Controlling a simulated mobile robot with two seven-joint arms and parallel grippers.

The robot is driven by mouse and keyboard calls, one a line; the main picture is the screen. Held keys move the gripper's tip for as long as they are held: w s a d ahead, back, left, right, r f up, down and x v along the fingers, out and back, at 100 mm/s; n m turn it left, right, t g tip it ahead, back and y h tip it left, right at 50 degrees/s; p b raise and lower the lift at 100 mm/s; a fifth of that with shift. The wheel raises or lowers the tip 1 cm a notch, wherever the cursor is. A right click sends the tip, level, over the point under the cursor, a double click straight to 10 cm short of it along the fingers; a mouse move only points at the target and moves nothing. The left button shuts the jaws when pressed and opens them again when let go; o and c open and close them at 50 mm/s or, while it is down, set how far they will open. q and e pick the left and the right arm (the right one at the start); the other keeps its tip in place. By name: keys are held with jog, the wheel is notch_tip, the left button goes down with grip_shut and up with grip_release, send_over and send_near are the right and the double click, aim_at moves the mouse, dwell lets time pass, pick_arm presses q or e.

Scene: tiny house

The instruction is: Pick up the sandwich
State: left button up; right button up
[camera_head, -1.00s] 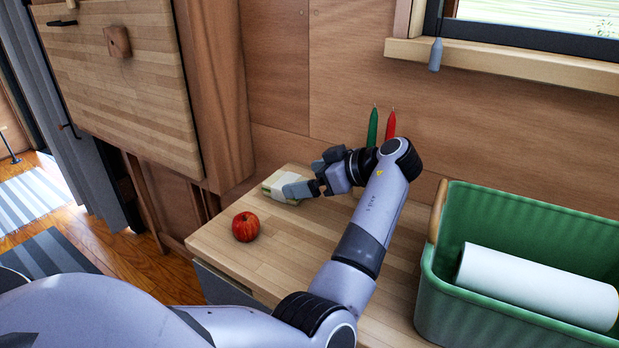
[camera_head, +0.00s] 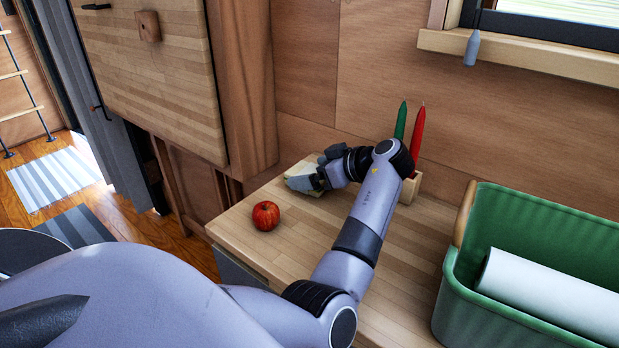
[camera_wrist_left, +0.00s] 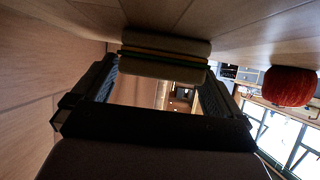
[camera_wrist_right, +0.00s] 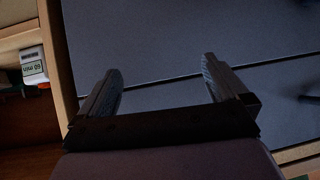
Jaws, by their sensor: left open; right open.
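The sandwich (camera_head: 296,173) lies on the wooden counter (camera_head: 300,240) near the back wall, mostly hidden behind my left gripper (camera_head: 303,183) in the head view. In the left wrist view the sandwich (camera_wrist_left: 165,68) shows pale bread with thin green and yellow filling. It is at the fingertips of my open left gripper (camera_wrist_left: 158,80), spanning most of the gap. I cannot tell whether a finger touches it. My right gripper (camera_wrist_right: 162,72) is open and empty in the right wrist view, in front of dark grey panels (camera_wrist_right: 180,30); it is not seen in the head view.
A red apple (camera_head: 265,216) sits on the counter in front of the sandwich. A green and a red pen (camera_head: 418,130) stand in a wooden holder (camera_head: 411,189) behind my left arm. A green bin (camera_head: 475,240) with a white roll (camera_head: 550,300) is at the right.

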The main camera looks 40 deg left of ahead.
pick_arm(q)
jog(key=c, duration=1)
